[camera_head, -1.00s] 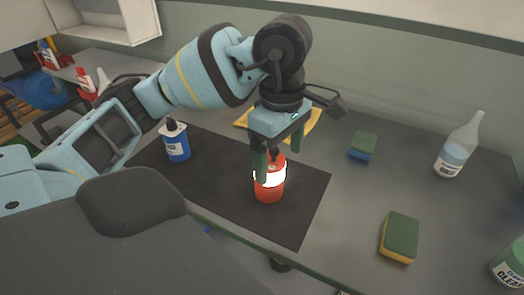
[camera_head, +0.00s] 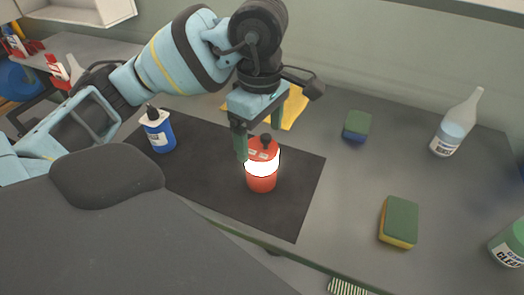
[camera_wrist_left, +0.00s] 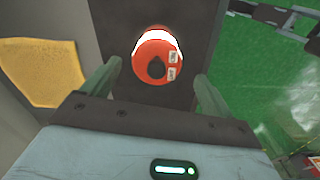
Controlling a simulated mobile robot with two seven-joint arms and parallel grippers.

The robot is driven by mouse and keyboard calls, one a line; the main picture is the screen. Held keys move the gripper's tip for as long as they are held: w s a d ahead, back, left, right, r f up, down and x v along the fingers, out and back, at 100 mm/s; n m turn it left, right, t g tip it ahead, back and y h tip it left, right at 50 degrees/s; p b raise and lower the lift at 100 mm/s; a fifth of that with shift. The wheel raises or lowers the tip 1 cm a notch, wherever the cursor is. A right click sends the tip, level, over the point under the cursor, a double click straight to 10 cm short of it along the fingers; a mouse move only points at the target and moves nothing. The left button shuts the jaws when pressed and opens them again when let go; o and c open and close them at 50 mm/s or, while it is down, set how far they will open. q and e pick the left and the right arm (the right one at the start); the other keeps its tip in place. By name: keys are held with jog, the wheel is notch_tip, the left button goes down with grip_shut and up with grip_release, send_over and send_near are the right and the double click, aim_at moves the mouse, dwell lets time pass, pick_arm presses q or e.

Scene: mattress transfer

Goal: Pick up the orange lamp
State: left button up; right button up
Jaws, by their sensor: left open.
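The orange lamp (camera_head: 262,181) is a red-orange cylinder with a glowing white band and a black knob on top. It stands upright on a dark mat (camera_head: 215,185). My left gripper (camera_head: 258,132) is open and empty, above and slightly behind the lamp, with one finger near its left upper edge. In the left wrist view the lamp (camera_wrist_left: 157,70) shows from above, beyond the two spread fingers (camera_wrist_left: 160,84) and roughly centred between them. Contact cannot be judged. My right gripper is not in view.
A blue bottle (camera_head: 159,131) stands left on the mat. A yellow cloth (camera_head: 290,108) lies behind the gripper.

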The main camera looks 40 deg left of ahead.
aim_at(262, 146)
pick_arm(q)
jog(key=f, duration=0.3)
jog(key=shift+w+f, duration=0.2)
jog(key=shift+f, duration=0.85)
jog(key=shift+c, duration=0.5)
jog(key=shift+c, duration=1.1)
jog(key=shift+r, duration=0.1)
jog(key=c, duration=1)
jog(key=shift+r, duration=0.1)
